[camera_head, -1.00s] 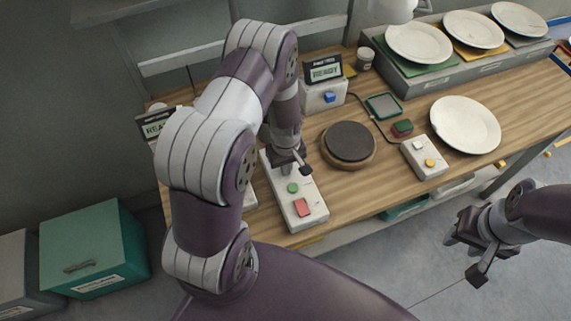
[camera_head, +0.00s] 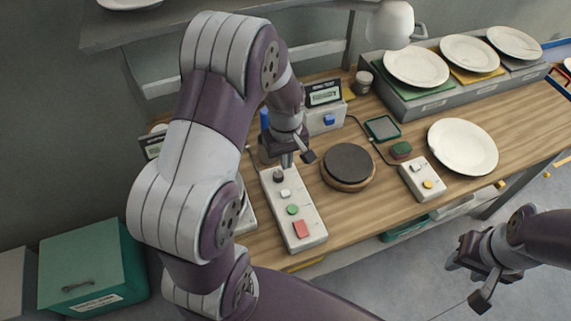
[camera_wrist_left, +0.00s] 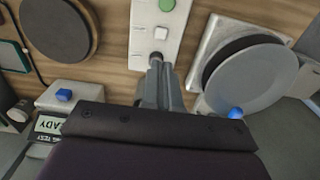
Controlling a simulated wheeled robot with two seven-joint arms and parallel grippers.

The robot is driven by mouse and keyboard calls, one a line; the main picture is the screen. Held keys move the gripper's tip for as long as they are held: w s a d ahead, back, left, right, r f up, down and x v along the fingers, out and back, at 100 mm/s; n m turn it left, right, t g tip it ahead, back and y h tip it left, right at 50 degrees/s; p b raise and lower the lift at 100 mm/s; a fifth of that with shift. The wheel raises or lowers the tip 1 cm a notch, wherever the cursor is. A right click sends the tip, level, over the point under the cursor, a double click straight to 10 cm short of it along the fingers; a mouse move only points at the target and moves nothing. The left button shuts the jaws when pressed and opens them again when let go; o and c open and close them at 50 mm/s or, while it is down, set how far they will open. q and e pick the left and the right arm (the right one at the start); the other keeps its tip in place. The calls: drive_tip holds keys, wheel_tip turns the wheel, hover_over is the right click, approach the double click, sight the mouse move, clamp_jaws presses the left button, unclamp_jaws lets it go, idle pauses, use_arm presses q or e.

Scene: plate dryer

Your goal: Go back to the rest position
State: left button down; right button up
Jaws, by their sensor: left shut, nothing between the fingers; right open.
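My left gripper (camera_head: 288,158) is shut and empty. It is above the back end of the white control panel (camera_head: 295,215), which carries a green button (camera_head: 292,209), a red button (camera_head: 300,229), a white button and a dark knob (camera_head: 278,176). In the left wrist view, the shut fingers (camera_wrist_left: 157,68) point at the panel (camera_wrist_left: 148,36), close to the dark knob (camera_wrist_left: 155,57); whether they touch it I cannot tell. My right gripper (camera_head: 468,277) is open and empty, in front of the table at the lower right.
A round dark pad (camera_head: 348,164) is right of the panel. A white plate (camera_head: 462,147) lies on the table, and more plates stand on a grey rack (camera_head: 440,95). A display box (camera_head: 325,112) is behind my left gripper. A green box (camera_head: 90,268) is at lower left.

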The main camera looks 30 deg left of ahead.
use_arm(q)
drive_tip(key=shift+a, duration=0.1)
idle(0.6)
drive_tip(key=s+d+r+m+t+b, duration=0.1)
drive_tip(key=s+d+m+b, duration=0.3)
drive_tip(key=s+m, duration=0.6)
drive_tip(key=shift+d+r, duration=0.85)
drive_tip(key=shift+d, duration=0.3)
drive_tip(key=shift+s+r, duration=0.1)
drive_tip(key=shift+s, duration=0.05)
